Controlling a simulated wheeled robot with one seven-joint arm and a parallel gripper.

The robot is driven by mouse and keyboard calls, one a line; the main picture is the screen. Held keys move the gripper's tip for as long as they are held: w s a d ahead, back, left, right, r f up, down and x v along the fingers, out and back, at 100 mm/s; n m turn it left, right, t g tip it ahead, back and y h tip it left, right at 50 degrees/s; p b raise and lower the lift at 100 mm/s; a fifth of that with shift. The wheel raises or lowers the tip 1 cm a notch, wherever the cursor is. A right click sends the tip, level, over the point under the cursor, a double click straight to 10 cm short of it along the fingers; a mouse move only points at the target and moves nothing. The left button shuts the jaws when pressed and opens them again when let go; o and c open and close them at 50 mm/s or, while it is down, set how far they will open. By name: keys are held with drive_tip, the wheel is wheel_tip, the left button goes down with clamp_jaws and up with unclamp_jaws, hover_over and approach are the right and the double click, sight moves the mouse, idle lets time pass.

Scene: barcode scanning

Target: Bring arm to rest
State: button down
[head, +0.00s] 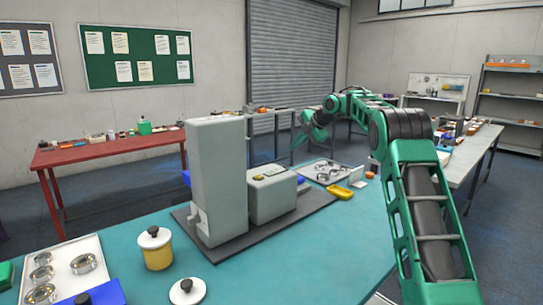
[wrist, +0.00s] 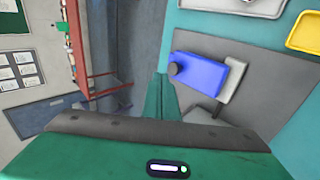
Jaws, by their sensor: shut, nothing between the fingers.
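My green arm (head: 430,215) rises from the bottom right of the head view. It bends at a dark elbow joint and reaches back over the teal table (head: 300,262). My gripper (head: 303,140) is at its far end, small in the head view, above and behind the grey machine. It is shut and empty. In the wrist view my gripper's green body fills the bottom, and a green finger (wrist: 158,98) points up the picture. A blue block with a dark knob (wrist: 200,78) lies beyond the finger, to its right, apart from it.
A tall grey machine (head: 218,180) stands on a dark base plate on the table. A red table (head: 110,150) is at the back left.

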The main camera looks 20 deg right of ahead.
drive_tip(key=s+d+m+g+h, duration=0.25)
drive_tip(key=s+m, duration=0.55)
drive_tip(key=s, duration=0.6)
drive_tip(key=s+d+m+g+h, duration=0.1)
drive_tip(key=s+d+m, duration=0.2)
drive_tip(key=s+m, duration=0.8)
drive_tip(key=s+a+f+m+g, duration=0.1)
drive_tip(key=s+f+m, duration=0.2)
drive_tip(key=s, duration=1.1)
drive_tip(key=s+a+f+m+g, duration=0.1)
drive_tip(key=s+f+m, duration=0.3)
drive_tip(key=s, duration=1.1)
drive_tip(key=s+a+f+m+g, duration=0.1)
drive_tip(key=s+f, duration=0.5)
drive_tip(key=s, duration=0.9)
drive_tip(key=m+g, duration=0.1)
drive_tip(key=m, duration=0.1)
drive_tip(key=shift+a+m, duration=0.3)
drive_tip(key=shift+a, duration=0.1)
drive_tip(key=shift+f+h, duration=0.1)
drive_tip(key=shift+h, duration=0.15)
